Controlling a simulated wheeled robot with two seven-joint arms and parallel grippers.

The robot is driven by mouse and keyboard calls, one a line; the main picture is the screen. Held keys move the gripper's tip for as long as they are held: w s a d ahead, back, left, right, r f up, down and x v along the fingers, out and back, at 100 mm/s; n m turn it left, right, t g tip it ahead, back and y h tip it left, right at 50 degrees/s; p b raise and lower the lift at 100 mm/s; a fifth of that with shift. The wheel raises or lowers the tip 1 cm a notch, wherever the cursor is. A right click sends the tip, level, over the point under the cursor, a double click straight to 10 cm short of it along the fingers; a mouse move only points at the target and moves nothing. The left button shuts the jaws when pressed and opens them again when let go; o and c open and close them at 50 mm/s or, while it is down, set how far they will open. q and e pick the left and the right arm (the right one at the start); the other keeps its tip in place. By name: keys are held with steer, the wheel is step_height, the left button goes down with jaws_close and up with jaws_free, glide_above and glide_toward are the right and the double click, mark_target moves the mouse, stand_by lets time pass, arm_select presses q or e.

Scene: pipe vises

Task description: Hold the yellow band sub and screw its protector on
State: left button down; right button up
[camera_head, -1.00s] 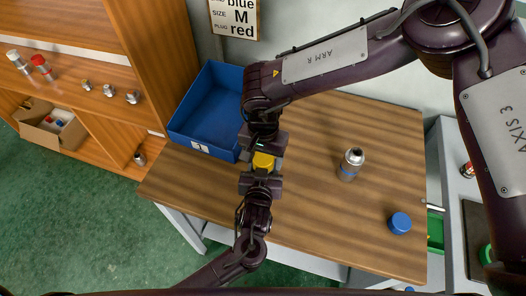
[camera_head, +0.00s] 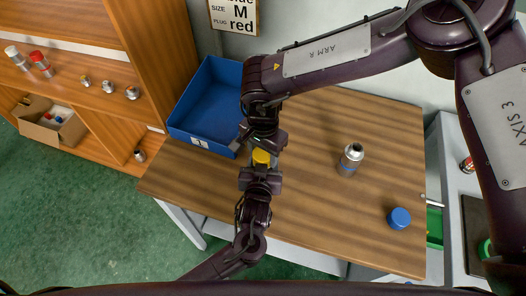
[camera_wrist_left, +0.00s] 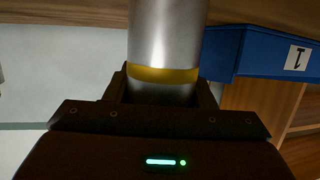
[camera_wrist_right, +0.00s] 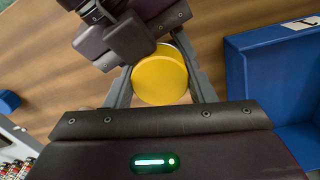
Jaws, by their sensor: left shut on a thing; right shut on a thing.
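The sub is a steel cylinder (camera_wrist_left: 168,35) with a yellow band (camera_wrist_left: 163,75), upright in the left wrist view. My left gripper (camera_head: 261,170) is shut on it just below the band. The protector is a round yellow cap (camera_wrist_right: 160,76), also showing in the head view (camera_head: 261,157). My right gripper (camera_head: 262,148) is shut on the cap, its fingers on either side, directly beyond the left gripper. The cap is lined up with the sub's end. The join between them is hidden, so I cannot tell how far they are engaged.
A blue bin (camera_head: 212,95) marked 1 sits close left of the grippers. Shelves (camera_head: 95,70) with small parts are further left.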

steer(key=o, duration=1.1)
steer(key=shift+r, duration=2.3)
steer(key=shift+c, duration=0.5)
step_height(320, 180, up, 2)
steer(key=shift+w+r+n, duration=0.1)
steer(key=shift+r+n, duration=0.05)
steer(key=shift+n, duration=0.85)
steer(key=shift+r+n, duration=0.55)
steer(key=shift+n, duration=0.05)
